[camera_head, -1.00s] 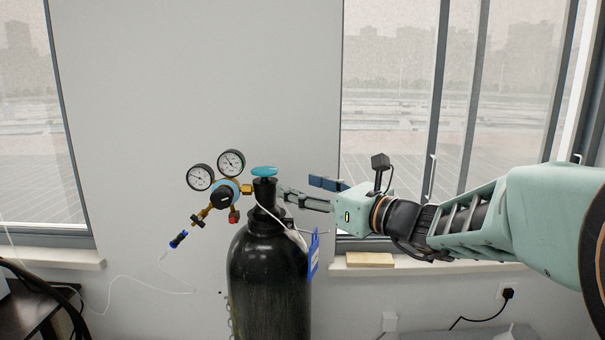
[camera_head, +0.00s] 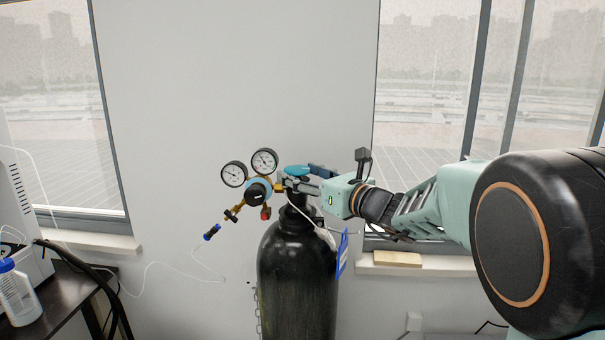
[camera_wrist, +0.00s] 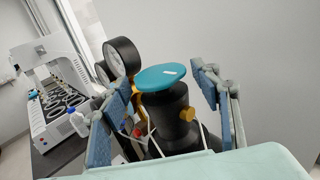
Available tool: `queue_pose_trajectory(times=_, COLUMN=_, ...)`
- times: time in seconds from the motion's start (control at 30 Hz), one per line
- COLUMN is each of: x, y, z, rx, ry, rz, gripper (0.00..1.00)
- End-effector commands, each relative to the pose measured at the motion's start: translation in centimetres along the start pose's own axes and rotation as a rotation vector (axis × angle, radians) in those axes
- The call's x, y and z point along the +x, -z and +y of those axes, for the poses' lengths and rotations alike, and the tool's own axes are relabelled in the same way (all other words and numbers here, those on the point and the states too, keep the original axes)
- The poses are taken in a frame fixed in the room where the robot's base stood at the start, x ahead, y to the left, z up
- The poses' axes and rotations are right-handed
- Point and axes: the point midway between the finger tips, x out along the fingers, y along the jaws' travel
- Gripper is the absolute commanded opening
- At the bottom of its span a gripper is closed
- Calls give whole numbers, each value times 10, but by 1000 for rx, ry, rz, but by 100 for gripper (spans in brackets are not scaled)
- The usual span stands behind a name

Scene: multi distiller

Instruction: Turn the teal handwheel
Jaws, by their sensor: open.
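The teal handwheel (camera_head: 298,170) sits on top of a black gas cylinder (camera_head: 297,270). In the wrist view the handwheel (camera_wrist: 160,77) lies between my two open fingers, with a small white mark on its top. My gripper (camera_wrist: 157,95) is open, one blue-padded finger on each side of the wheel, with a visible gap to each in the picture. In the head view my gripper (camera_head: 315,178) reaches in from the right at the valve's height, and partly overlaps the wheel's right side. Whether a finger touches the valve cannot be told.
Two round gauges (camera_head: 249,167) and a brass regulator (camera_head: 258,190) stand just left of the valve. A blue tag (camera_head: 342,254) hangs at the cylinder's right. A dark table (camera_head: 62,300) with a wash bottle (camera_head: 17,293) is at the left. A windowsill is behind.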

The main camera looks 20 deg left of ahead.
Motion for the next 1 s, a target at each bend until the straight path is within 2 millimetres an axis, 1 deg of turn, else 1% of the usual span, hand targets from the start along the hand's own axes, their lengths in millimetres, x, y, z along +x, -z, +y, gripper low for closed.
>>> queue_pose_trajectory(times=0.13, x=0, y=0, z=0, rx=0, ry=0, rz=0, gripper=56)
queue_pose_trajectory(times=0.4, x=0, y=0, z=0, rx=0, ry=0, rz=0, gripper=27)
queue_pose_trajectory(times=0.47, x=0, y=0, z=0, rx=0, ry=0, rz=0, gripper=21)
queue_pose_trajectory(times=0.77, x=0, y=1, z=0, rx=-2, ry=19, rz=-4, gripper=21)
queue_pose_trajectory(times=1.0, x=0, y=1, z=0, rx=-5, ry=78, rz=-8, gripper=21)
